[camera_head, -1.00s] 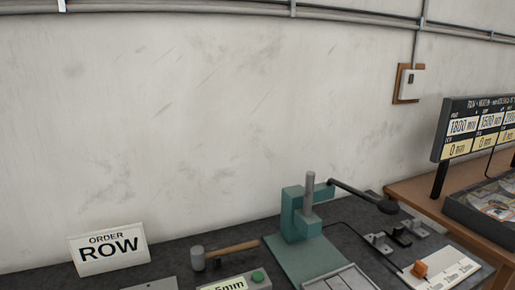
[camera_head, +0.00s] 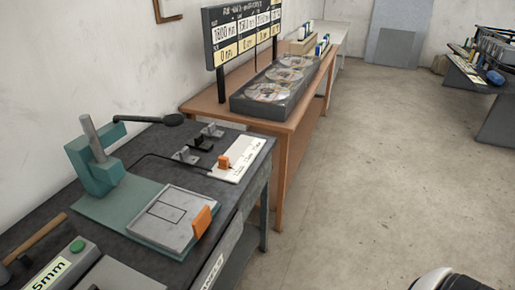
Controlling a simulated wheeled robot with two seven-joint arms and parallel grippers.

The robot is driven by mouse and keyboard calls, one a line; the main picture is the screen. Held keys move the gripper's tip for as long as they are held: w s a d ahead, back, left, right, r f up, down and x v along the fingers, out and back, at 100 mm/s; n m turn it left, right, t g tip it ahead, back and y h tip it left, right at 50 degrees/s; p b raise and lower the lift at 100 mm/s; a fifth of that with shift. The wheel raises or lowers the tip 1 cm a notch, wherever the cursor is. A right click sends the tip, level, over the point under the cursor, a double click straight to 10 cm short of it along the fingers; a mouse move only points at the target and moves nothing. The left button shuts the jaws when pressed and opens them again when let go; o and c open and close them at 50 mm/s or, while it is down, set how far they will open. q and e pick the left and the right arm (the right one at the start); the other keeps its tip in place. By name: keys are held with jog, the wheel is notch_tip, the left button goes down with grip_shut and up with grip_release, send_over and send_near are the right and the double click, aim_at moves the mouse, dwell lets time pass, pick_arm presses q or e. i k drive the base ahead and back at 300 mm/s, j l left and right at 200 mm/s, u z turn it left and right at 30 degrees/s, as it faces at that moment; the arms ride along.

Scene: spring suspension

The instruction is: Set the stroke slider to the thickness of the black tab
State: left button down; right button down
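An orange slider (camera_head: 224,162) sits near the left end of a white scale plate (camera_head: 243,158) at the right edge of the dark workbench. The marks on the plate are too small to read. A black tab (camera_head: 203,143) is just behind it, near two grey metal brackets, one on each side (camera_head: 185,154) (camera_head: 212,131). I cannot tell the tab's thickness from here. Neither of my grippers is in view.
A teal press (camera_head: 95,165) with a grey plate (camera_head: 165,215) and an orange block (camera_head: 203,221) stands on the workbench (camera_head: 60,205). A hammer (camera_head: 35,237) and a box reading "5mm" (camera_head: 60,265) are at lower left. A wooden table (camera_head: 200,104) adjoins behind. Floor (camera_head: 370,160) at right is clear.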

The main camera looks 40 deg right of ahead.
aim_at(224, 163)
jog(key=l+z, duration=0.15)
jog(key=z, duration=0.75)
jog(key=k+l, duration=0.05)
